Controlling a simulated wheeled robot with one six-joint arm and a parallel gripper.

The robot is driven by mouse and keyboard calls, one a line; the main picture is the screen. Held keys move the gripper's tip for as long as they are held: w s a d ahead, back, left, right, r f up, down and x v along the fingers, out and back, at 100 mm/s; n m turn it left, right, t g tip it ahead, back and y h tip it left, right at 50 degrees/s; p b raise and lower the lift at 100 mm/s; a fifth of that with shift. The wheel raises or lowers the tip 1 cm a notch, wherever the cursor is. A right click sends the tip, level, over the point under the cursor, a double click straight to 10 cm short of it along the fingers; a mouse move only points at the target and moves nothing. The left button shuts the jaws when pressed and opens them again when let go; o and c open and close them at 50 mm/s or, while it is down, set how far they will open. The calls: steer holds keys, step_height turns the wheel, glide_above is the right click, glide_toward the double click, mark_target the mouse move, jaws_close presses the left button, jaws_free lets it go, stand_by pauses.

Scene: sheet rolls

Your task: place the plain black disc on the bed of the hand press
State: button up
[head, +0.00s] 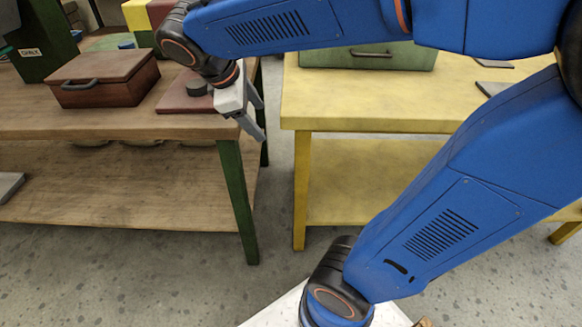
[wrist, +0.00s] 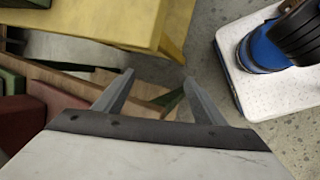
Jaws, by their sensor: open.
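A dark, squat disc (head: 197,88) lies on a flat dark red board (head: 176,103) near the right end of the wooden bench in the head view. It looks plain black. My gripper (head: 260,122) is open and empty, just right of the board at the bench's right edge. Its spread fingers also show in the wrist view (wrist: 159,78), with nothing between them. I do not see the disc in the wrist view. I cannot make out the hand press for certain in either view.
The wooden bench (head: 110,126) also carries a lidded red-brown box (head: 104,80) and a labelled dark green box (head: 42,45). Right of a floor gap stands a yellow table (head: 350,105) with a green case (head: 368,57). A grey item (head: 9,186) lies on the lower shelf.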

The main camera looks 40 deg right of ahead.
steer(key=s+f+m+t+y, duration=0.3)
steer(key=s+f+m+y, duration=0.2)
steer(key=s+m, duration=0.6)
step_height(320, 180, down, 2)
steer(key=shift+s+d, duration=0.4)
steer(key=shift+s, duration=0.7)
